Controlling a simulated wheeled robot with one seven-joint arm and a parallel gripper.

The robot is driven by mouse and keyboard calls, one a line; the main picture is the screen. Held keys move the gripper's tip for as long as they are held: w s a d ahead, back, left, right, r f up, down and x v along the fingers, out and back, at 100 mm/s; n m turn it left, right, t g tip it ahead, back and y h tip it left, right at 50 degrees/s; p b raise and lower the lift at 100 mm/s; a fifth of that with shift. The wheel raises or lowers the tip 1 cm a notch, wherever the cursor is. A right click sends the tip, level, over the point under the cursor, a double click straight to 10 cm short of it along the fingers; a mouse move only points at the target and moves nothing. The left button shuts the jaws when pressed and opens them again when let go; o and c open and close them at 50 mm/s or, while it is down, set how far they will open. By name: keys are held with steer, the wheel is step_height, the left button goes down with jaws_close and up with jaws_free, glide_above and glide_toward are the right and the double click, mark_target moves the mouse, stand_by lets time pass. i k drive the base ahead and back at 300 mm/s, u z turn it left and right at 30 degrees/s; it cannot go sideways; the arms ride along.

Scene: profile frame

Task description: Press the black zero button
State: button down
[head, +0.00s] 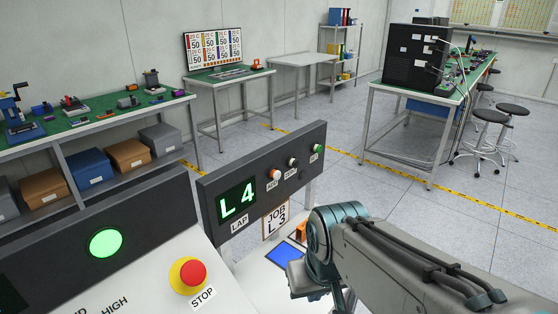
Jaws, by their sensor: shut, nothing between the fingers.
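A dark button panel (262,190) stands in the lower middle of the head view. Its green display (238,202) reads L4, with a LAP label below. To the right of the display are an orange button (275,174), a small dark button with a pale rim (293,162), and a green button (316,149). The dark middle one looks like the black zero button; its small label (290,174) is hard to read. My arm comes in from the lower right, its bend just right of the panel's lower part. I cannot make out my gripper's fingers.
A red STOP button (192,273) on a yellow base and a green lamp (106,242) are in front at left. A JOB L3 card (277,217) and a blue-faced item (286,254) lie below the panel. Workbenches stand behind; the floor between them is open.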

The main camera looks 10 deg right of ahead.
mark_target(294, 163)
steer(key=u, duration=1.1)
steer(key=k, duration=0.8)
steer(key=z, duration=0.55)
steer(key=i, duration=0.5)
